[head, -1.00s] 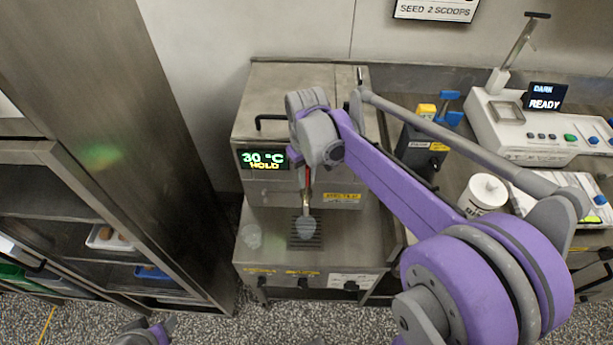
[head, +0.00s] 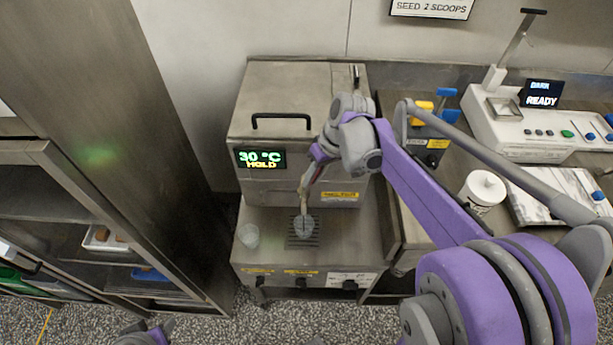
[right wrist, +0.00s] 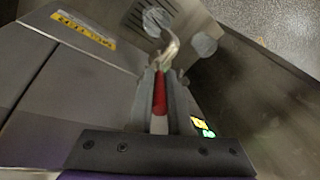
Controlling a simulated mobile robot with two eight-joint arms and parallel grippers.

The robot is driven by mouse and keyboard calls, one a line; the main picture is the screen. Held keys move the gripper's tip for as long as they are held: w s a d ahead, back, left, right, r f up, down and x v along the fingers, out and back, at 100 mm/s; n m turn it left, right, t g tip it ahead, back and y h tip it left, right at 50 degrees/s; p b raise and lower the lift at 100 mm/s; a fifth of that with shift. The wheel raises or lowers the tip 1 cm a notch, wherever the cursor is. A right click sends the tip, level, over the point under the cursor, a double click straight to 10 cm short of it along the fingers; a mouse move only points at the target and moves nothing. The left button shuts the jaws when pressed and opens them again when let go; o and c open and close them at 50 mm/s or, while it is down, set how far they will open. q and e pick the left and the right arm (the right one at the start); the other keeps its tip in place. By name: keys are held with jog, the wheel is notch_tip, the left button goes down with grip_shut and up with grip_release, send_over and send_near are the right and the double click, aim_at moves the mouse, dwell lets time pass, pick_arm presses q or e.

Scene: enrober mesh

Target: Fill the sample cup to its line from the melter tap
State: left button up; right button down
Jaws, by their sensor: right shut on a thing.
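My right gripper (head: 305,187) is at the front of the melter (head: 290,95), in front of its tap. In the right wrist view it is shut on a red tap handle (right wrist: 160,92), with the curved metal spout (right wrist: 171,48) just beyond. One clear cup (head: 304,228) stands on the drip grate below the tap; it also shows in the right wrist view (right wrist: 155,20). A second clear cup (head: 249,236) stands to its left on the melter's ledge. I cannot make out a fill line, the level in either cup or a stream.
The melter display (head: 262,159) reads 30 °C HOLD. A tall steel cabinet (head: 165,150) stands to the left. On the right counter are a white tub (head: 483,190), a marble slab (head: 545,200) and a white instrument (head: 525,130) reading READY.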

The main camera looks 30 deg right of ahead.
jog(key=shift+s+d+f+t+y, duration=0.2)
jog(key=shift+d+t+y, duration=0.1)
jog(key=shift+y, duration=0.2)
jog(key=c, duration=0.8)
grip_release()
jog(key=shift+c, duration=0.2)
jog(key=shift+r, duration=0.2)
jog(key=v, duration=1)
jog(key=shift+r, duration=0.25)
jog(key=shift+d, duration=0.1)
